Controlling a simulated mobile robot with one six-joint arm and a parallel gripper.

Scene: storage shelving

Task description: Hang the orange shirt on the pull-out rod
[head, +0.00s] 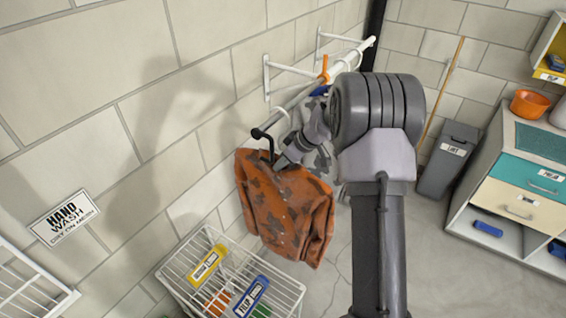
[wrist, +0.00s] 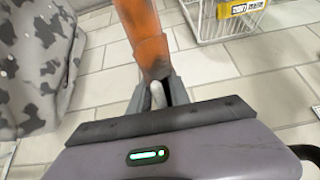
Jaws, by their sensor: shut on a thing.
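The orange shirt (head: 285,210) with dark patches hangs below my gripper (head: 284,160), close to the near end of the rod (head: 292,100). A dark hook (head: 269,146) rises above its collar beside the rod's black end knob; I cannot tell whether it is over the rod. In the wrist view, the shirt (wrist: 148,45) shows edge-on just beyond my gripper (wrist: 155,98). The fingers are shut around a pale piece at the shirt's top. The exact grip on shirt or hanger is partly hidden.
A grey camouflage garment (wrist: 35,70) hangs beside the shirt. White and orange hanger hooks (head: 323,72) sit farther along the rod. A wire basket (head: 185,272) with labels stands below. The wall is close at left; a bin (head: 448,160) and drawers (head: 520,205) stand right.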

